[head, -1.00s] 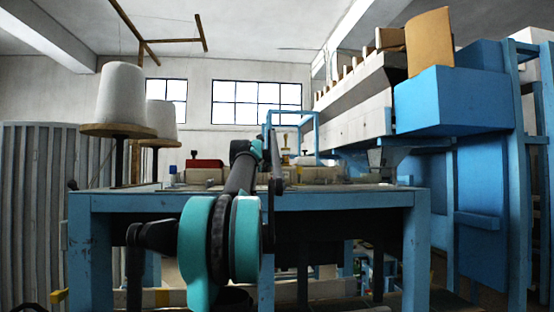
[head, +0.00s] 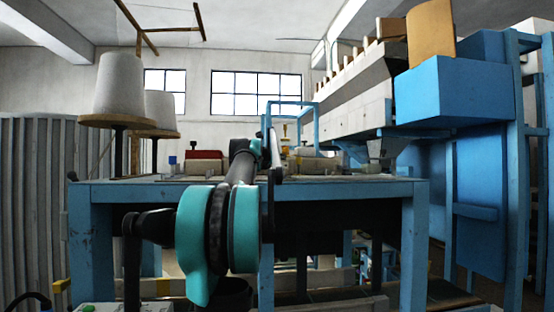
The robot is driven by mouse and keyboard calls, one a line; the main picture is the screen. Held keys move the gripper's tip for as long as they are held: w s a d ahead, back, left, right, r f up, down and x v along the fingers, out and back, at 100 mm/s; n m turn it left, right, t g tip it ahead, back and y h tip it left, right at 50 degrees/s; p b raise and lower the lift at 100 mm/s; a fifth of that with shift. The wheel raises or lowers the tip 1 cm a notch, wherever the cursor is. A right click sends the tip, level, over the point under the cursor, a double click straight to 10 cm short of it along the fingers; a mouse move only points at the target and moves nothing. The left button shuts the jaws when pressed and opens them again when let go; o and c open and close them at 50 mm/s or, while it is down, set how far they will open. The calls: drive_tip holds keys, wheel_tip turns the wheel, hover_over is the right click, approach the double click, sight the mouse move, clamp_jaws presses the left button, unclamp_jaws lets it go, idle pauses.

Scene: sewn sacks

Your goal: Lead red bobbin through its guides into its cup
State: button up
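I cannot make out a red bobbin, its guides or its cup for certain. A small dark red block (head: 205,154) sits at the back left of the blue worktable (head: 330,189), too small to tell what it is. My arm reaches forward over the table's front edge. Its far end (head: 275,160) shows small and edge-on above the tabletop. The gripper's fingers cannot be made out, nor whether they hold anything.
Large white thread cones (head: 120,88) stand on round wooden discs at the left. A blue bin (head: 460,92) with a tan sack or board (head: 431,33) hangs high at the right. A blue frame (head: 292,104) rises behind my arm. Corrugated panels (head: 38,215) line the left.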

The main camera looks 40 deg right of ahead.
drive_tip(key=shift+o, duration=0.7)
drive_tip(key=v, duration=1.2)
